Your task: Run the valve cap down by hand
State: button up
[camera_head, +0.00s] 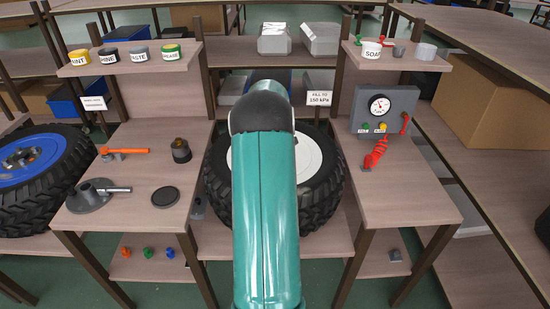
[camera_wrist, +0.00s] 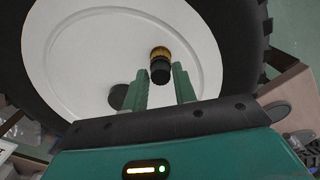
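The wheel (camera_head: 318,160) has a white disc and black knobbly tyre and sits in the middle bay. My arm covers its middle in the head view. In the wrist view the white disc (camera_wrist: 75,60) fills much of the picture. A small black cap-like piece (camera_wrist: 160,75) with a brass-coloured part (camera_wrist: 159,53) stands at the disc. My gripper (camera_wrist: 160,72) has its two green fingers on either side of the black piece, with narrow gaps showing. The gripper is hidden in the head view. I cannot tell whether the black piece is seated on a thread.
A grey gauge box (camera_head: 385,110) with a red coiled hose (camera_head: 380,153) stands on the right bench. The left bench holds an orange-handled tool (camera_head: 125,151), a dark jar (camera_head: 181,151) and a black disc (camera_head: 165,197). A blue-rimmed wheel (camera_head: 30,160) is at far left.

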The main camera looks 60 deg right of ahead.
jog(key=o, duration=0.3)
notch_tip(320, 180, up, 14)
jog(key=shift+f, duration=0.1)
dwell(0.4)
